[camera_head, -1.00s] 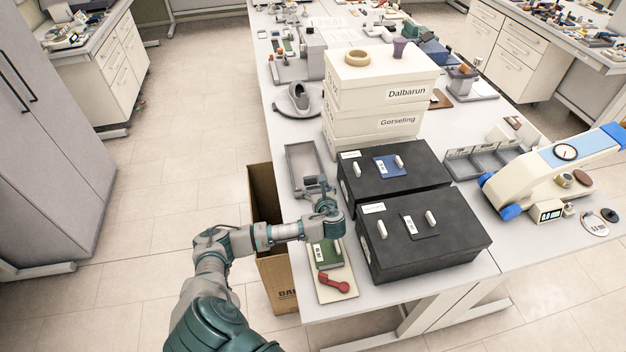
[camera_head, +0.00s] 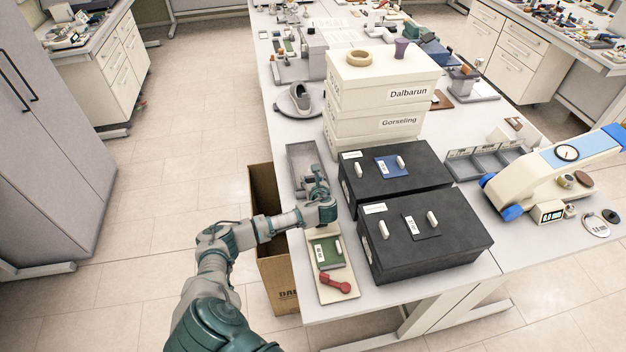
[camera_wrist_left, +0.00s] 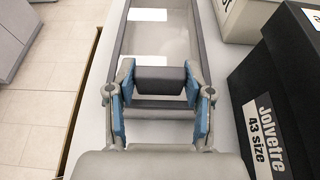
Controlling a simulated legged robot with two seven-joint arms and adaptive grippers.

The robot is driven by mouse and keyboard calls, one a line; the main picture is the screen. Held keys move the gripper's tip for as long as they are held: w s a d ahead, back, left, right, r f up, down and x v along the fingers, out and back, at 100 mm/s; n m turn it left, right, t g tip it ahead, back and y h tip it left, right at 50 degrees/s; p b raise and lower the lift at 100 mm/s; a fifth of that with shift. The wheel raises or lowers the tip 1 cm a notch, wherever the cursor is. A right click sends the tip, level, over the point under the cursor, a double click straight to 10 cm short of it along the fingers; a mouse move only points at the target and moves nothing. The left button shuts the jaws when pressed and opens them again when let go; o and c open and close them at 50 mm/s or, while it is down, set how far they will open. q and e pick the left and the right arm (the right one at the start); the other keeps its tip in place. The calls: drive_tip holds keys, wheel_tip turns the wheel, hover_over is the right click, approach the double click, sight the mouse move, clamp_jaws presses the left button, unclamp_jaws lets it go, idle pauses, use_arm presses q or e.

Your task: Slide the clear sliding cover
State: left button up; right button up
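A long grey-framed box (camera_head: 292,152) lies on the table's left edge, with white labels inside it. The wrist view looks along the same box (camera_wrist_left: 115,45), and its inside shows through the top, so I cannot make out the clear cover's own edges. A dark grey block like a handle (camera_wrist_left: 160,79) crosses the near end. My left gripper (camera_head: 316,184) is at the near end of the box. In the wrist view its blue-padded fingers (camera_wrist_left: 160,70) stand apart, one on each side of the block, very close to it; firm contact cannot be told. My right gripper is not in view.
Two black shoe boxes (camera_head: 445,262) stand close to the right of my left gripper. A board with a green panel and red handle (camera_head: 335,284) lies nearer. White boxes (camera_head: 378,125) are stacked behind. An open cardboard box (camera_head: 262,190) stands on the floor at left.

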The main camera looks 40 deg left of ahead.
use_arm(q)
clamp_jaws()
drive_tip(key=shift+w+a+f, duration=0.25)
drive_tip(key=shift+a, duration=0.2)
approach(305, 158)
drive_tip(key=shift+b+x, duration=0.45)
drive_tip(key=shift+x, duration=0.7)
drive_tip(key=w+a, duration=0.1)
drive_tip(key=w+a+b, duration=0.1)
drive_tip(key=a, duration=0.1)
drive_tip(key=w+a+b, duration=0.1)
drive_tip(key=w+a, duration=0.1)
drive_tip(key=shift+a+f, duration=0.2)
drive_tip(key=shift+a, duration=0.05)
drive_tip(key=shift+w+a+r, duration=0.1)
drive_tip(key=shift+a+r, duration=0.05)
drive_tip(key=shift+r, duration=0.3)
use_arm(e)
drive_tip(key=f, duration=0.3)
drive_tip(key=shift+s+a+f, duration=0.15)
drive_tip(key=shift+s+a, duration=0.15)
